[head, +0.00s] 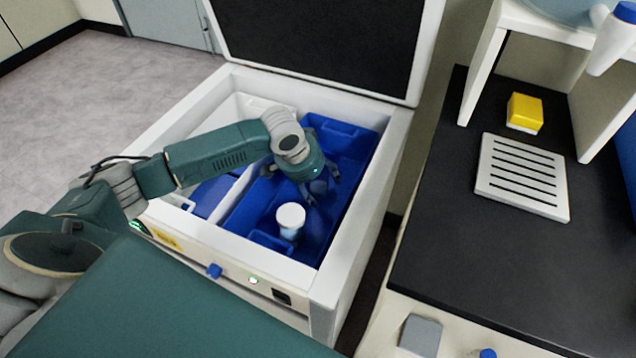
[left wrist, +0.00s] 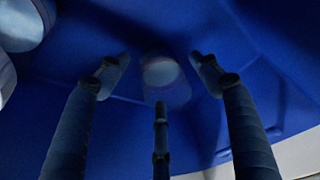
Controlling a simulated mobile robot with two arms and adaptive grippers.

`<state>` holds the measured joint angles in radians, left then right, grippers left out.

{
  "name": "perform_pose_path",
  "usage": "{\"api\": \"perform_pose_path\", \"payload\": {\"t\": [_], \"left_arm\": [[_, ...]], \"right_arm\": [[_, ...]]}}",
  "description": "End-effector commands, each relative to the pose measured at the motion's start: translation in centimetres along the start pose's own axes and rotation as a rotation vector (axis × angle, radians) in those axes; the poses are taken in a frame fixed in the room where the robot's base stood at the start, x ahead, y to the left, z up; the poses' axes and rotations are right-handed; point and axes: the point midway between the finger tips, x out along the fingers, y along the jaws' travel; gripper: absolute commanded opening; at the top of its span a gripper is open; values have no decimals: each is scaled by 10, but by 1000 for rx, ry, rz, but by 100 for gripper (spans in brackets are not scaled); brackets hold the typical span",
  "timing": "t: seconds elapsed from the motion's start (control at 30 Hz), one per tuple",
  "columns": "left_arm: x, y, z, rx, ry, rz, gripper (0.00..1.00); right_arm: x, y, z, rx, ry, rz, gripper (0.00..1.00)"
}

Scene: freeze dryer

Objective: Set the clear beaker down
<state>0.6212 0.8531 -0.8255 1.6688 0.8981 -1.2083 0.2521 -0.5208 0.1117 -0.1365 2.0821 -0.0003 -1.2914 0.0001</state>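My left gripper (head: 312,188) reaches down into the blue-lined chest of the freeze dryer. In the left wrist view its fingers (left wrist: 160,85) are spread, with a visible gap between them and the clear beaker (left wrist: 164,76). The beaker is pale and see-through, and sits between and just beyond the fingertips, against the blue floor. In the head view the gripper mostly covers it. My right gripper is not in view.
A white-lidded container (head: 291,217) stands in the blue bin (head: 245,215), close in front of the gripper. White rims (head: 215,245) enclose the chest, and its dark lid (head: 320,40) is raised behind. A black bench (head: 450,250) at right holds a slotted white rack (head: 522,178) and a yellow box (head: 525,112).

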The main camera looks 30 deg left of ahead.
Motion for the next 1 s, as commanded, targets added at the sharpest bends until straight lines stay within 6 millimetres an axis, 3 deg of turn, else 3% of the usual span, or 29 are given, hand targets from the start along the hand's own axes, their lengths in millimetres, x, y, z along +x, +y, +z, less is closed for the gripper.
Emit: {"api": "perform_pose_path", "payload": {"t": [0.33, 0.8, 1.0], "left_arm": [[-9, -1, -2, 0, 1, -1, 64], [-102, -1, -2, 1, 2, -2, 64], [-120, -1, -1, -1, 0, -1, 64]], "right_arm": [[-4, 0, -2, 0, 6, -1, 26], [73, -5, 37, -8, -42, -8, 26], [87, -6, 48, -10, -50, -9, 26]]}}
